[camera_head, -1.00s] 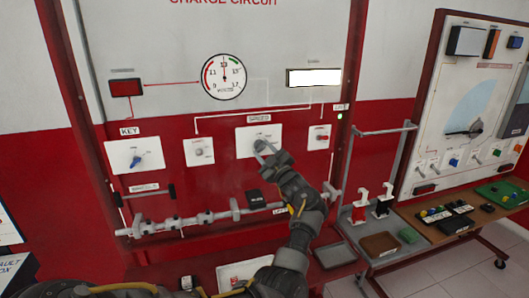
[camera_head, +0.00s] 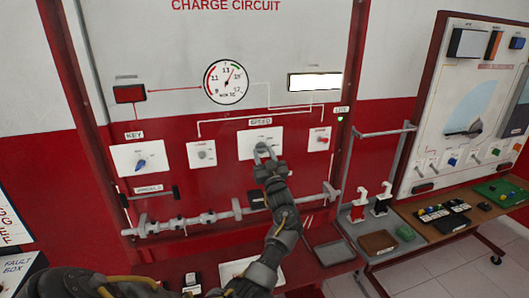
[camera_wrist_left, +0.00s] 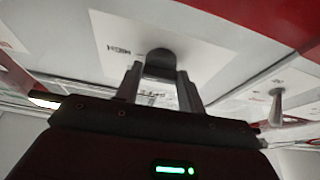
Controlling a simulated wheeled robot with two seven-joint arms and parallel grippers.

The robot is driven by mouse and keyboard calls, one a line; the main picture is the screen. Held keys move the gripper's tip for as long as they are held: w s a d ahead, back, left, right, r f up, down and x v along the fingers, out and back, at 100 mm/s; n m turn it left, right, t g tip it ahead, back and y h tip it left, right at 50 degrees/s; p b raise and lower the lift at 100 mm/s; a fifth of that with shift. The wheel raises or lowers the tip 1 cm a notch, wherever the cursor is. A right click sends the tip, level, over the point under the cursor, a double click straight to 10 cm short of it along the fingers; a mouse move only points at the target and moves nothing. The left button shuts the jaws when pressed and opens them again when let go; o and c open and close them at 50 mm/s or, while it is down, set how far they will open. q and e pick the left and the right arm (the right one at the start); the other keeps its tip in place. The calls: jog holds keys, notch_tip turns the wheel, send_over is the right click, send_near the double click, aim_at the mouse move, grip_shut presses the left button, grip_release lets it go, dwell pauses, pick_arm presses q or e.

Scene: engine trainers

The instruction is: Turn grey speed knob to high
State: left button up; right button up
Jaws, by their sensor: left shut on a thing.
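The grey speed knob sits on a white plate (camera_head: 246,146) under the SPEED label on the red panel. In the head view my fingers largely cover it. In the left wrist view its dark rounded end (camera_wrist_left: 160,56) shows between the fingertips, with small lettering on the plate beside it. My left gripper (camera_head: 264,149) is at the knob, shut on it, one finger on each side in the left wrist view (camera_wrist_left: 160,70). The knob's pointer direction cannot be made out. My right gripper is not in view.
A blue key knob (camera_head: 140,163) and a smaller grey knob (camera_head: 202,154) are to the left. A red knob (camera_head: 321,141) is close on the right. A round gauge (camera_head: 226,81) is above. A grey shaft (camera_head: 190,222) runs below my wrist.

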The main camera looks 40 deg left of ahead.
pick_arm(q)
jog(key=shift+m, duration=0.5)
jog(key=o, duration=1)
jog(key=b+v, duration=0.4)
jog(key=v, duration=0.7)
jog(key=shift+s+a, duration=0.1)
jog(key=shift+a, duration=0.05)
